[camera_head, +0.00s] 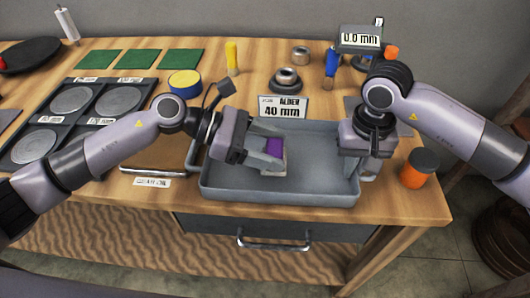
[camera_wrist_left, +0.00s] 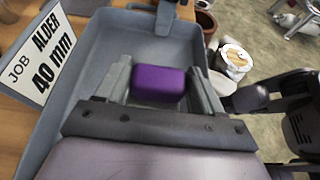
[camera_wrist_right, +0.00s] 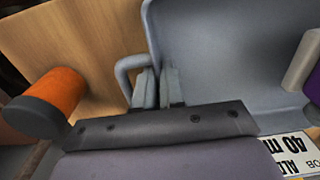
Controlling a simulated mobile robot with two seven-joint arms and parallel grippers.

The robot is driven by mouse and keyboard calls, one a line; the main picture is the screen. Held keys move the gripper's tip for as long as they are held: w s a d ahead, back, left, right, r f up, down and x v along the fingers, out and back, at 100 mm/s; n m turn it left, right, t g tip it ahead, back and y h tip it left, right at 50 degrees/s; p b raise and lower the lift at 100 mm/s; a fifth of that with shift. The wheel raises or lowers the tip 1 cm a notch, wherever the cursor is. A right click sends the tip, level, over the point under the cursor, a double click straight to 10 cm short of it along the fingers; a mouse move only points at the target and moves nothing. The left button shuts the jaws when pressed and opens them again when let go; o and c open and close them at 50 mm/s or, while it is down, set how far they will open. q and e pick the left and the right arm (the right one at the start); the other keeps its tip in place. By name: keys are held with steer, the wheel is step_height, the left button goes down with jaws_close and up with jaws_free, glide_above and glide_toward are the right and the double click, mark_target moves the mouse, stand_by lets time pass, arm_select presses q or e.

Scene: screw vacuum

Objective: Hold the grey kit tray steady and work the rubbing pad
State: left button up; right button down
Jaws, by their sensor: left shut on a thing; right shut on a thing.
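The grey kit tray (camera_head: 285,196) sits near the front edge of the bench. My left gripper (camera_head: 264,154) reaches into it from the left and is shut on the purple rubbing pad (camera_head: 274,147). The left wrist view shows the pad (camera_wrist_left: 158,85) between both fingers. A pale piece (camera_head: 281,167) shows below the pad in the head view; whether they touch is unclear. My right gripper (camera_wrist_right: 158,87) is shut on the looped handle (camera_wrist_right: 126,68) at the tray's right end. In the head view, the arm hides most of that grip.
A job card (camera_head: 283,107) reading ALDER 40 mm stands behind the tray. An orange jar (camera_head: 418,169) is close right of my right gripper. A dark rack of round discs (camera_head: 72,99) lies left. A 0.0 mm gauge (camera_head: 360,39) stands behind.

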mark_target(271, 147)
arm_select(q)
steer(key=shift+r, duration=2.75)
